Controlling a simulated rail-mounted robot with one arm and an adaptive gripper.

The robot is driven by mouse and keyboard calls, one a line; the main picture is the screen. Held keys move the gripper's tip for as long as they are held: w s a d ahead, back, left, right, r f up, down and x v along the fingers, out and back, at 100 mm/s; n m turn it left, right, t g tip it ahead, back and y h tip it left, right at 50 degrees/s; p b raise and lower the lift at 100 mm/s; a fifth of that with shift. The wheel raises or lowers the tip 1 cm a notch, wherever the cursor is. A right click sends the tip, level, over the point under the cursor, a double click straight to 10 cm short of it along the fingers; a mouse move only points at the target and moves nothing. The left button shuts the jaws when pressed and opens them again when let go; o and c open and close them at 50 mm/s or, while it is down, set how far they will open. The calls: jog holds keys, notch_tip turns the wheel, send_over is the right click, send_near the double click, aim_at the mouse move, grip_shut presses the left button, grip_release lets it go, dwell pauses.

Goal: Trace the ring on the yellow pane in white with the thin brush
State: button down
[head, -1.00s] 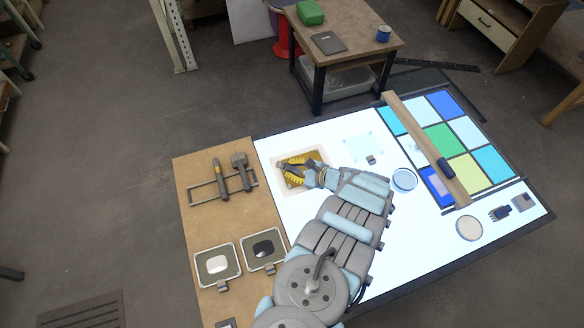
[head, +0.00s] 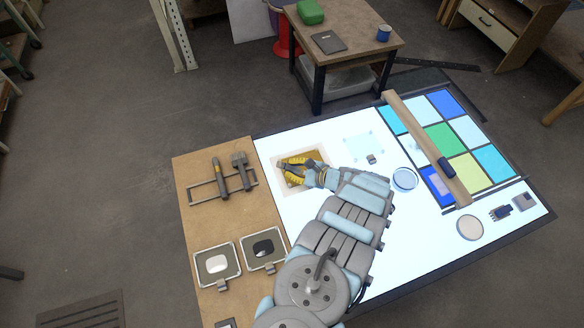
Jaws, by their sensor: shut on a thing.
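The yellow pane (head: 313,156) lies on the left part of the lit table, amber-coloured with a pale border. My gripper (head: 286,171), with yellow finger pads, is over this pane and covers much of it. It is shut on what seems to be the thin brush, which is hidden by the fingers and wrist. The ring on the pane and any white line on it cannot be made out. Two dishes stand on the brown board at the left: one with white paint (head: 217,264), one with black paint (head: 264,247).
Two tools, a slim one (head: 221,180) and a broad brush (head: 241,170), lie on a wire rack (head: 205,185). A panel of coloured panes (head: 440,138) is at the right, crossed by a wooden bar (head: 420,135). Round dishes (head: 404,179) (head: 469,228) stand nearby.

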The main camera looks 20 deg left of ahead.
jog(key=shift+w+d, duration=0.1)
jog(key=shift+w+d+f+b, duration=0.15)
jog(key=shift+w+d+b, duration=0.05)
jog(key=shift+b, duration=0.4)
jog(key=shift+w+d, duration=0.1)
jog(key=shift+w+d+b, duration=0.1)
jog(key=shift+w+b, duration=0.05)
jog(key=shift+b, duration=0.2)
jog(key=shift+w+d+b, duration=0.15)
jog(key=shift+w+b, duration=0.15)
jog(key=shift+b, duration=0.15)
jog(key=shift+w+b, duration=0.2)
jog(key=shift+b, duration=0.1)
jog(key=shift+w+r+b, duration=0.2)
jog(key=shift+w+b, duration=0.1)
jog(key=shift+b, duration=0.2)
